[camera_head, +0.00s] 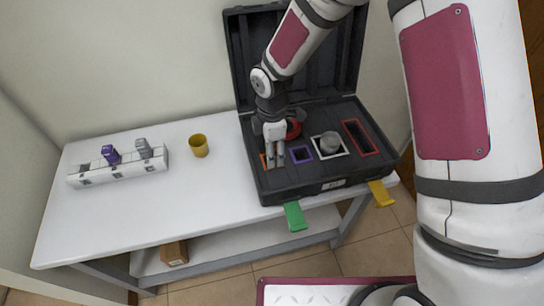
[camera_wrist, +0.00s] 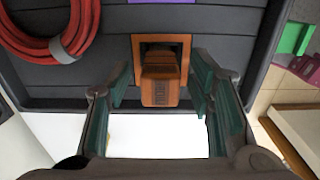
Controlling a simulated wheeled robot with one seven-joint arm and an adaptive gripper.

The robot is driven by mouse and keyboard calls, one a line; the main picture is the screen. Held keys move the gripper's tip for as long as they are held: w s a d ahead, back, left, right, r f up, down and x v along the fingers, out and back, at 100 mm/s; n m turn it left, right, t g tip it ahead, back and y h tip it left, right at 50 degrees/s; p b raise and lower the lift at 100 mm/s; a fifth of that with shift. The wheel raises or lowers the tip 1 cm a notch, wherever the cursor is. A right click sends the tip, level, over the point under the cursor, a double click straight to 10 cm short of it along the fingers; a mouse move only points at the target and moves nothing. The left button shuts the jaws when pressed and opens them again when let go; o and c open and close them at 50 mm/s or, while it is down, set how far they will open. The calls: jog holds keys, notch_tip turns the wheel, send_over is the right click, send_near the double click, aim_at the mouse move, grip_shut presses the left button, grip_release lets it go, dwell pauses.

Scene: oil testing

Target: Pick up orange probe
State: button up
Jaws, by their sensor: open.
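The orange probe (camera_wrist: 160,86) sits in an orange-framed slot of the black case, centred in the wrist view between my gripper's fingers. In the head view the orange slot frame (camera_head: 264,160) shows beside my fingertips, and the probe itself is mostly hidden behind them. My gripper (camera_head: 275,162) points down over the left front part of the case. In the wrist view my gripper (camera_wrist: 160,90) is open, with one green-padded finger on each side of the probe. I cannot tell whether either finger touches it.
The open black case (camera_head: 300,184) also holds a red cable coil (camera_wrist: 50,40), a purple-framed slot (camera_head: 301,154), a grey cylinder (camera_head: 330,142) and a red-framed slot (camera_head: 360,137). A white rack (camera_head: 118,172) and yellow cup (camera_head: 199,145) stand left on the white table (camera_head: 150,215).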

jog(key=shift+f, duration=0.6)
grip_shut()
jog(key=shift+r, duration=0.1)
